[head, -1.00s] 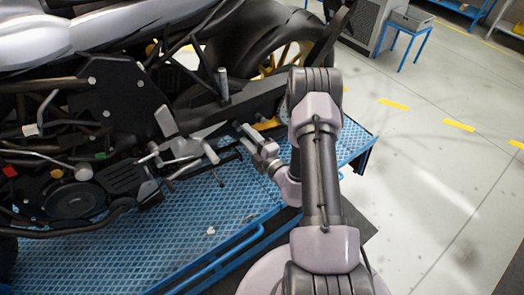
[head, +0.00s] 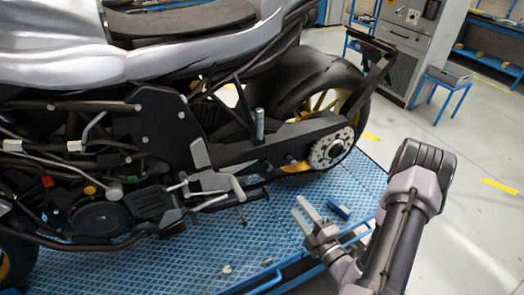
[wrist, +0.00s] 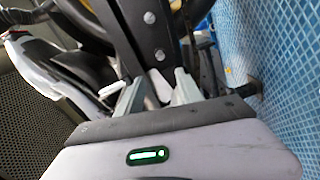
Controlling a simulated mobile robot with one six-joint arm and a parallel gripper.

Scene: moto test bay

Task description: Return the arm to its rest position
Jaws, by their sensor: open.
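My gripper (head: 299,209) is open, its two pale fingers apart with nothing seen between them in the head view. It is above the blue lift platform (head: 265,225), right of the motorcycle's footrest and below the rear sprocket in the picture, apart from both. My arm reaches in from the lower right, its grey elbow bent high. In the wrist view my gripper's fingers (wrist: 158,85) point toward dark motorcycle parts with bolts. The motorcycle (head: 150,110) stands on the platform, and its rear wheel has yellow spokes.
A small blue block (head: 338,210) lies on the platform beside my gripper. A blue rail (head: 265,284) runs along the platform's near edge. A grey cabinet (head: 408,45) and a blue stand (head: 445,82) are at the back right. The floor on the right is clear.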

